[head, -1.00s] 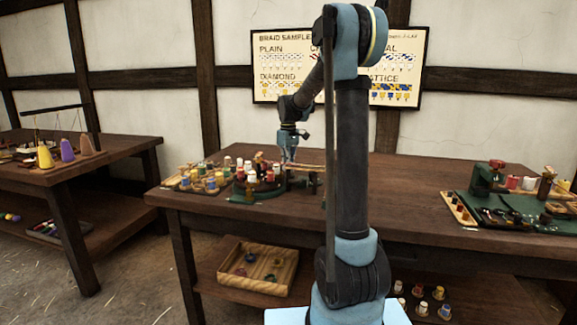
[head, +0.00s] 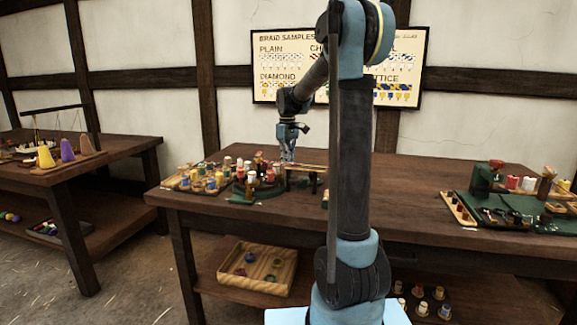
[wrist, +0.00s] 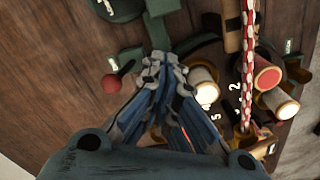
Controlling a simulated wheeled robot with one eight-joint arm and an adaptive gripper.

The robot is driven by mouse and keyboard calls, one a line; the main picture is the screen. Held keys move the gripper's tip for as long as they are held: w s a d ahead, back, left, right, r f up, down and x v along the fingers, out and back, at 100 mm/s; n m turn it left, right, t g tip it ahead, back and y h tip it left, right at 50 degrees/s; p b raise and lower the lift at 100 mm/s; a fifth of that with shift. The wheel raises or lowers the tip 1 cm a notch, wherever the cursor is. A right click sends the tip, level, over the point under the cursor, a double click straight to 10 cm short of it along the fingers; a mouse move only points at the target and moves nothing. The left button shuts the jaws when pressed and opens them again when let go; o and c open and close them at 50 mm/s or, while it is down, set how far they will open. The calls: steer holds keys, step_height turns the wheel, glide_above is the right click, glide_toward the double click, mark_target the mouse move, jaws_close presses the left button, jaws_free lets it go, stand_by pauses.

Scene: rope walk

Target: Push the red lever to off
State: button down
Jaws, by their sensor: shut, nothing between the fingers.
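The red lever shows in the wrist view as a round red knob (wrist: 112,83) on a short dark arm, left of my gripper. My gripper (wrist: 163,62) is shut and empty, its fingertips to the right of the knob with a visible gap between them. In the head view my gripper (head: 287,157) hangs pointing down over the braiding machine (head: 262,183) on the bench. I cannot make out the lever in the head view. A small green label by the lever in the wrist view is too small to read.
White and red bobbins (wrist: 203,84) and a red-and-white braid (wrist: 247,60) stand close right of my gripper. A bobbin tray (head: 195,180) lies left of the machine. The bench (head: 400,195) is clear to the right, up to a green station (head: 515,203).

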steer(key=shift+r, duration=2.65)
steer(key=shift+s, duration=0.1)
